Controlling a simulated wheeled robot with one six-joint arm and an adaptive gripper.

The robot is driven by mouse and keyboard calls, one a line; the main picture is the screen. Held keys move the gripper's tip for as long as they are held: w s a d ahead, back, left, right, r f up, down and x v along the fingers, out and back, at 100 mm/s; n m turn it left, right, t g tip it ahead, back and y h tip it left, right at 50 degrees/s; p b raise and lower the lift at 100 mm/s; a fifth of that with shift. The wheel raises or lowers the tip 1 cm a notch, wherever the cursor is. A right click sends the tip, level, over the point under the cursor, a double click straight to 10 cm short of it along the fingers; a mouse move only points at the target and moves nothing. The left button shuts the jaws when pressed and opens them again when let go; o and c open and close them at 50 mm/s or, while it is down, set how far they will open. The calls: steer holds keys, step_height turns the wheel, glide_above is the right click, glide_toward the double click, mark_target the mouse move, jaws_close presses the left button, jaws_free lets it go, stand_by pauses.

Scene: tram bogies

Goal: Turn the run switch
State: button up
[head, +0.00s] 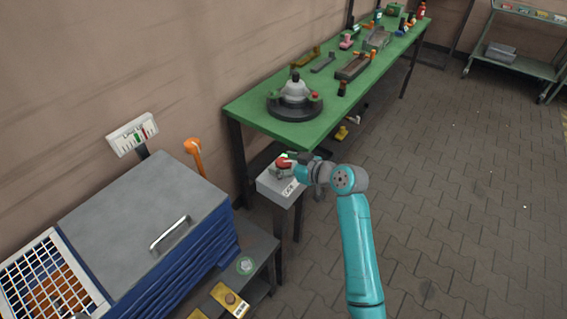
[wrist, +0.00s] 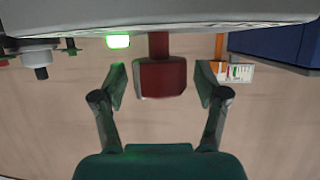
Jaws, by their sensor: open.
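The run switch is a red block-like knob (wrist: 162,78) on a short red stem. It sits on a grey box (head: 281,187) on a post, and the red also shows in the head view (head: 284,163). A green lamp (wrist: 118,41) is lit beside the knob. My gripper (wrist: 161,88) is open, with one finger on each side of the knob. Gaps show between both fingers and the knob in the wrist view, which looks upside down. In the head view my gripper (head: 291,161) is at the top of the box and partly hides the knob.
A green workbench (head: 250,106) with several parts stands behind the box. A blue cabinet with a grey lid (head: 145,215) and handle stands at the left, near an orange post (head: 194,150) and a wall gauge (head: 132,133).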

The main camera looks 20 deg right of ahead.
steer(key=c, duration=1.2)
steer(key=shift+o, duration=0.2)
steer(key=shift+h, duration=0.4)
steer(key=m+h, duration=0.1)
steer(key=m, duration=0.1)
steer(key=m+t+h, duration=0.1)
steer(key=h, duration=0.1)
steer(key=shift+a+m+t, duration=0.15)
steer(key=shift+m+t, duration=0.15)
steer(key=shift+m, duration=0.1)
steer(key=m+h, duration=0.3)
steer(key=h, duration=0.1)
steer(key=shift+m+h, duration=0.4)
steer(key=m+g+h, duration=0.1)
steer(key=m+h, duration=0.3)
steer(key=shift+h, duration=0.4)
steer(key=shift+m+g+h, duration=1.5)
steer(key=shift+m+h, duration=0.4)
steer(key=shift+m, duration=0.2)
steer(key=shift+g, duration=0.3)
